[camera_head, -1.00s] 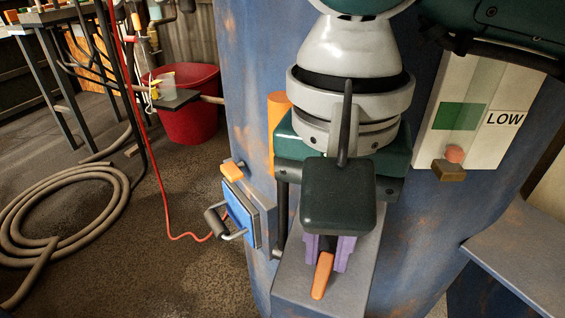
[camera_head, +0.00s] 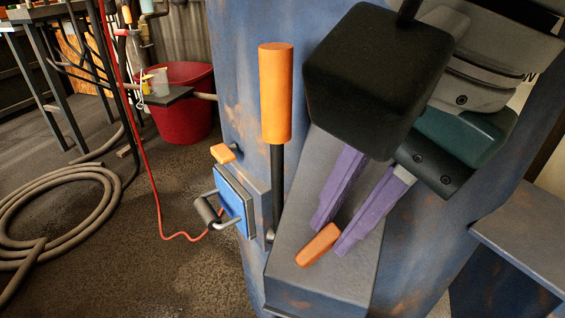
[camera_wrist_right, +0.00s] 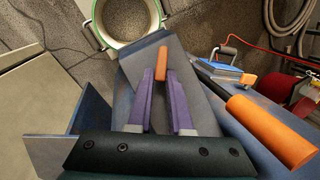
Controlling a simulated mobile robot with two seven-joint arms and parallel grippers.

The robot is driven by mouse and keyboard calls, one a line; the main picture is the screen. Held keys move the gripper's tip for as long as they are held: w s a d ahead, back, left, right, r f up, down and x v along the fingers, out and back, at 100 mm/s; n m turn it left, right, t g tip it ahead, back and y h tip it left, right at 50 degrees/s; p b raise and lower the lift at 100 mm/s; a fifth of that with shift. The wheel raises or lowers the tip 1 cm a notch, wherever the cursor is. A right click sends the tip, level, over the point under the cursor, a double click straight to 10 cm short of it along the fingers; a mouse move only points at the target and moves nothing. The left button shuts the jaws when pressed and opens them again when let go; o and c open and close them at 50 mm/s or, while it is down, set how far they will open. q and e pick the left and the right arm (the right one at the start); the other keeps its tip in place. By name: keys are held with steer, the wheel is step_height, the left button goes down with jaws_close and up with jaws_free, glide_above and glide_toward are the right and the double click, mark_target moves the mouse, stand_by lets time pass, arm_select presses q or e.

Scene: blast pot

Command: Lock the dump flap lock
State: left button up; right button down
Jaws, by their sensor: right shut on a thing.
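A small orange handle (camera_head: 318,245) lies on the sloping grey-blue chute (camera_head: 310,288); I take it to be the dump flap lock. My right gripper (camera_head: 334,232) reaches down from the upper right with its two purple fingers closed on the handle's inner end. The handle's free end sticks out past the fingertips toward the lower left. In the right wrist view, the orange handle (camera_wrist_right: 160,62) shows between the tips of the purple fingers (camera_wrist_right: 160,78). What lies under the handle is hidden. My left gripper is not in view.
A tall lever with an orange grip (camera_head: 276,92) stands close left of the chute. A blue panel (camera_head: 236,200) with a handle and orange tab is left of it. A grey ledge (camera_head: 530,235) is at right. A round green-rimmed container (camera_wrist_right: 122,28) lies beyond the chute end.

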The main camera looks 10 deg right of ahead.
arm_select(q)
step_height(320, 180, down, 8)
steer(key=b, duration=0.7)
arm_select(e)
steer(key=m+t, duration=0.1)
steer(key=m, duration=0.2)
steer(key=f+m+t, duration=0.1)
steer(key=shift+s+m+t+y, duration=0.3)
steer(key=shift+s+m+y, duration=0.1)
steer(key=shift+d+r+m, duration=0.1)
steer(key=shift+r+m, duration=0.2)
steer(key=m+p, duration=0.1)
steer(key=p, duration=0.2)
steer(key=m+t+p, duration=0.1)
steer(key=p, duration=0.2)
steer(key=shift+s+r, duration=0.2)
steer(key=shift+r, duration=0.05)
steer(key=shift+f+m+t+p, duration=0.15)
steer(key=shift+m+t+p, duration=0.3)
steer(key=shift+m+t, duration=0.05)
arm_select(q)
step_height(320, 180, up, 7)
arm_select(e)
steer(key=shift+a, duration=0.2)
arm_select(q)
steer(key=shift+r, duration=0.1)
arm_select(e)
steer(key=shift+m, duration=0.5)
